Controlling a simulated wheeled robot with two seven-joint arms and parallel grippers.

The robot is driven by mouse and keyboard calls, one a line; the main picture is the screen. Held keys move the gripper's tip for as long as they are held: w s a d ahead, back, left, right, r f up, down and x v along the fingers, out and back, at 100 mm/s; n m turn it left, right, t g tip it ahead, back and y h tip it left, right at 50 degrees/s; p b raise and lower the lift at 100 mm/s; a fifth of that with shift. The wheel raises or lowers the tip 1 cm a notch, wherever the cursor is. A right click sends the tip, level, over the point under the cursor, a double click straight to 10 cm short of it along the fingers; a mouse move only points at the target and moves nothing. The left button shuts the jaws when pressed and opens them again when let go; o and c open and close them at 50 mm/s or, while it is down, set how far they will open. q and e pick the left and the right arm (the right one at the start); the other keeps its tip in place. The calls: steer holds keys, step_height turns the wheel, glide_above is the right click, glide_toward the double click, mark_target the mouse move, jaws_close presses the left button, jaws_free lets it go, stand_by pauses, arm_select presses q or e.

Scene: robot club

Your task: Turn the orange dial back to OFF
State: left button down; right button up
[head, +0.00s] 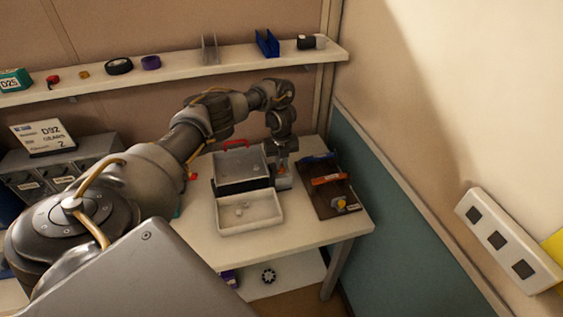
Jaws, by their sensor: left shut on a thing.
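My left gripper (281,164) points down at the table, between the grey case and the dark board. It is shut on a small orange part (281,171), which looks like the orange dial, on top of a small grey unit (284,183). The gripper hides most of the dial, and I cannot read its mark or setting. My right gripper is not in view.
A grey case (241,167) with a red handle stands left of the gripper, with a pale tray (249,226) in front. A dark board (319,207) with tools lies right. A wall shelf (178,70) runs behind. The table's (294,226) front right is clear.

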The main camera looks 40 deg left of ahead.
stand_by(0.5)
arm_select(q)
steer(key=c, duration=1.5)
jaws_free()
step_height(320, 180, up, 11)
steer(key=shift+s+a+f+p, duration=0.1)
steer(key=shift+p, duration=1)
